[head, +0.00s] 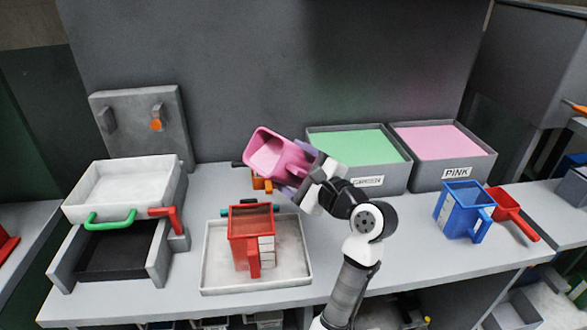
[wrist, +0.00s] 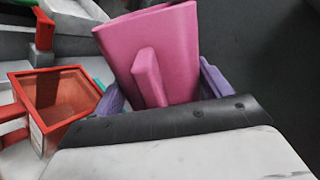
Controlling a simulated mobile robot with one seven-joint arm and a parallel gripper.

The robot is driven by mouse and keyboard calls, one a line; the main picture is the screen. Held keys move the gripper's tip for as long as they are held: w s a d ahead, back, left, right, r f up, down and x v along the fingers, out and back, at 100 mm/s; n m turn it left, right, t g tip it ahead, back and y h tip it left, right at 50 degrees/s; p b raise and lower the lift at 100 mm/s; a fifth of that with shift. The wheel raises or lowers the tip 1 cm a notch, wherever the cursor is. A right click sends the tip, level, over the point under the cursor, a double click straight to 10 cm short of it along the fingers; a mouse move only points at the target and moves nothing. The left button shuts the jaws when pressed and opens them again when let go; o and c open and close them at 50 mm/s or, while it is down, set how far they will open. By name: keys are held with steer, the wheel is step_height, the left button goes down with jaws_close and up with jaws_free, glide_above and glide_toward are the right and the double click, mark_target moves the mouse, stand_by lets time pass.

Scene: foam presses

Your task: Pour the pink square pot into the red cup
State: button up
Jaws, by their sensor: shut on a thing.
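The pink square pot (head: 283,160) is held in my gripper (head: 297,178), above the table and behind the red cup. It is tilted with its mouth toward the left, and pale pink material shows inside it. In the wrist view the pot (wrist: 165,50) sits between the purple fingers of my gripper (wrist: 160,92), with its handle toward me. The square red cup (head: 250,238) stands upright on a white tray (head: 302,275), below and left of the pot. In the wrist view the red cup (wrist: 60,100) is left of the pot, and its visible inside looks empty.
A green bin (head: 392,178) and a pink bin (head: 450,177) stand at the back right. A blue cup (head: 460,212) and a red scoop (head: 512,212) are at the right. A press with a white tray (head: 125,190) is at the left. An orange-handled item (head: 261,184) lies behind the red cup.

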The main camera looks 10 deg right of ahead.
mark_target(297, 185)
steer(key=shift+f+n+b, duration=0.35)
steer(key=shift+n+b, duration=0.5)
steer(key=shift+b, duration=0.85)
steer(key=shift+f+n+b, duration=0.35)
steer(key=shift+n+b, duration=0.5)
steer(key=shift+b, duration=0.8)
steer(key=shift+f+n+b, duration=0.5)
steer(key=shift+n+b, duration=0.15)
steer(key=shift+n, duration=0.35)
steer(key=shift+s+a+f+n+b, duration=0.15)
steer(key=shift+f+n+b, duration=0.15)
steer(key=shift+n+b, duration=0.15)
steer(key=shift+s+a+f+n+b, duration=0.1)
steer(key=shift+f+n+b, duration=0.2)
steer(key=shift+n, duration=0.15)
